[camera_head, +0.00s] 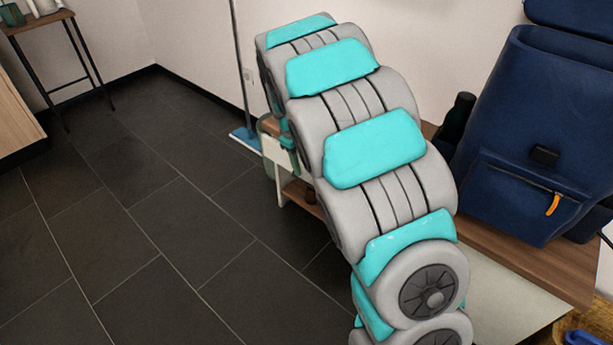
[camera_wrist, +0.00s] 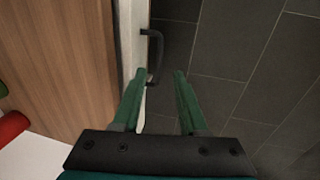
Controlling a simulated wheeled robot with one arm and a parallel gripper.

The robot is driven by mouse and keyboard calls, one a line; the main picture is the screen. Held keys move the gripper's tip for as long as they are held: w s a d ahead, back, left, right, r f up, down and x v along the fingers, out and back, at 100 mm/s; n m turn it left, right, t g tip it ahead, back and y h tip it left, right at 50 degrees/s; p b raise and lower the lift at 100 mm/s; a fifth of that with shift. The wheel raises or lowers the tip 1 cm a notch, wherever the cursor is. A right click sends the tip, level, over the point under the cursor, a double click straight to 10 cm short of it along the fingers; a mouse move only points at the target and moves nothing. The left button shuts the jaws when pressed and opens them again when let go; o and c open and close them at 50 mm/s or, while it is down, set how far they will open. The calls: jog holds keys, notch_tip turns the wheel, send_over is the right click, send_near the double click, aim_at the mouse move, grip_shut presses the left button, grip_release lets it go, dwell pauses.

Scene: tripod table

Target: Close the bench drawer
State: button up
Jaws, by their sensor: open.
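The wooden bench (camera_head: 500,245) runs along the wall and is largely hidden behind my arm in the head view. Its wooden top also fills the left of the wrist view (camera_wrist: 70,60). A pale drawer front (camera_wrist: 134,35) runs along the bench edge there, with a dark bar handle (camera_wrist: 158,50). In the head view a white panel (camera_head: 274,155), apparently the drawer front, shows beside my arm. My gripper (camera_wrist: 160,73) is open, its two green fingers reaching toward the handle, whose lower end appears between the fingertips. Contact and how far the drawer is out cannot be told.
A navy backpack (camera_head: 530,135) and a dark bottle (camera_head: 456,120) stand on the bench. A red object (camera_wrist: 12,127) lies at the left of the wrist view. The dark tiled floor (camera_head: 150,230) on the left is clear.

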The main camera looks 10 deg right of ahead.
aim_at(307, 183)
jog(key=f, duration=0.4)
jog(key=d+f, duration=0.1)
jog(key=f, duration=0.2)
jog(key=shift+w+d, duration=0.1)
jog(key=shift+w, duration=0.3)
grip_shut()
dwell(0.9)
